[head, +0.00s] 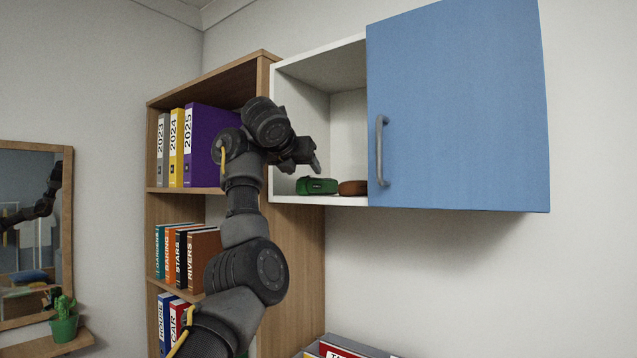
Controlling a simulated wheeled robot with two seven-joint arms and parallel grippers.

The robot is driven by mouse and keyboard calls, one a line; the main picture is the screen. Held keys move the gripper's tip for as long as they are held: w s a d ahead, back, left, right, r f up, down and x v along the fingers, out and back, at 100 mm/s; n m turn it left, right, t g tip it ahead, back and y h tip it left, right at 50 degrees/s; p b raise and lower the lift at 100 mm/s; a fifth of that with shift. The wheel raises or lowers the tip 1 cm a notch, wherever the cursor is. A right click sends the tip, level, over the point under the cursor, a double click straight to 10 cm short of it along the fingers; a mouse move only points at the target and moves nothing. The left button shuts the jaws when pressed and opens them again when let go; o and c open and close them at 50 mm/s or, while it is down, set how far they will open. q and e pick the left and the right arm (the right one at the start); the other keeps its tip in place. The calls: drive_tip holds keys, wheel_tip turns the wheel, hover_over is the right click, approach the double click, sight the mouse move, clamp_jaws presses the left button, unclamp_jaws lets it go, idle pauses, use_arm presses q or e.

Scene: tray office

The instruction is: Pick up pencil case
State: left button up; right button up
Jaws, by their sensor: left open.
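A green zipped case (317,186), which looks like the pencil case, lies on the floor of the white wall cabinet (330,200), near its open front. A brown rounded case (353,188) lies just right of it, partly hidden by the blue door. My left gripper (312,160) is open and empty at the cabinet's opening, above the green case and apart from it in the picture. How far it reaches into the cabinet is hard to tell. My right gripper is not in view.
The blue sliding or hinged door (460,110) covers the cabinet's right part and has a grey handle (381,150). A wooden bookshelf (300,270) with binders and books stands at left. A mirror (30,230) and a potted cactus (64,325) are far left.

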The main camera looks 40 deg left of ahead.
sight(306, 178)
use_arm(q)
drive_tip(key=p+x, duration=0.2)
drive_tip(key=x, duration=0.1)
drive_tip(key=shift+w+a+p, duration=0.25)
drive_tip(key=shift+w+p, duration=0.1)
drive_tip(key=shift+p, duration=0.05)
drive_tip(key=shift+w+a+f, duration=0.2)
drive_tip(key=shift+w+f, duration=0.1)
drive_tip(key=shift+s+d, duration=0.15)
drive_tip(key=shift+c, duration=0.8)
drive_tip(key=c, duration=1)
